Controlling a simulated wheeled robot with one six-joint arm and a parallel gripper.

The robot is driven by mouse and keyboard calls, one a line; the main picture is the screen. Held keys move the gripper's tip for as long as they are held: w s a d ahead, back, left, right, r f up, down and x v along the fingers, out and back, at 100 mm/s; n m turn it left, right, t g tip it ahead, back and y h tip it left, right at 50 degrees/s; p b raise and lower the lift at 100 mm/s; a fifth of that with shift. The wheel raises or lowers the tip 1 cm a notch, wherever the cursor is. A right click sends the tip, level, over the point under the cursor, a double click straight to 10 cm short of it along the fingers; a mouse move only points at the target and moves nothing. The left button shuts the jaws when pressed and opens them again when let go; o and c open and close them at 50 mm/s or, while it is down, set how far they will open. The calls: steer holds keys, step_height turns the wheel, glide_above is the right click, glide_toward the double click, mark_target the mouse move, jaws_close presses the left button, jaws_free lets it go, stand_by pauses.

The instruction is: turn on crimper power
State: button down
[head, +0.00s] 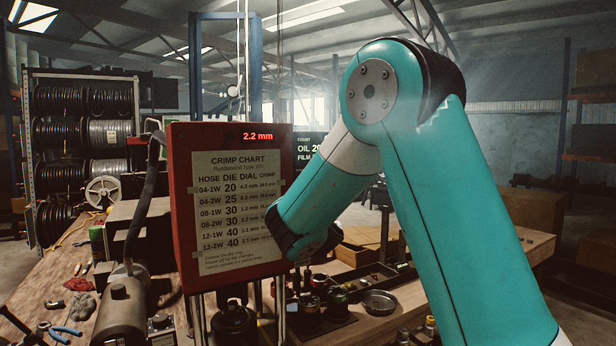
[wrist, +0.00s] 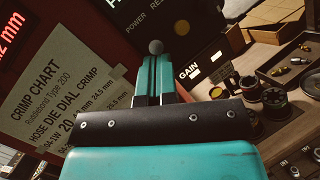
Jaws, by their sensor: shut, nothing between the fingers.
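The red crimper panel (head: 183,150) stands left of centre in the head view, with a crimp chart on it and a lit red display reading 2.2 mm (head: 257,136). In the wrist view, a dark panel (wrist: 165,12) beside the red one carries the labels POWER and RESET. A small grey round knob (wrist: 156,46) shows below POWER, and a dull yellow button (wrist: 181,27) below RESET. My gripper (wrist: 156,66) is shut and empty, its teal fingertips just at the grey knob; I cannot tell whether they touch. In the head view the fingers are hidden.
A dark box labelled GAIN (wrist: 203,65) is right of my fingers. Round black dies (head: 310,303) and a shallow metal dish (head: 379,302) sit on the wooden bench. Pliers (head: 62,331) and a glove (head: 82,306) lie at left. Hose reels stand behind.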

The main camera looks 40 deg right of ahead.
steer(key=shift+f+b, duration=0.2)
steer(key=shift+b, duration=0.1)
steer(key=f+b+v, duration=0.1)
steer(key=b+v, duration=0.7)
steer(key=v, duration=0.5)
steer(key=shift+w+a+b, duration=0.3)
steer(key=shift+w+a, duration=0.1)
steer(key=shift+w, duration=0.05)
steer(key=shift+f, duration=0.15)
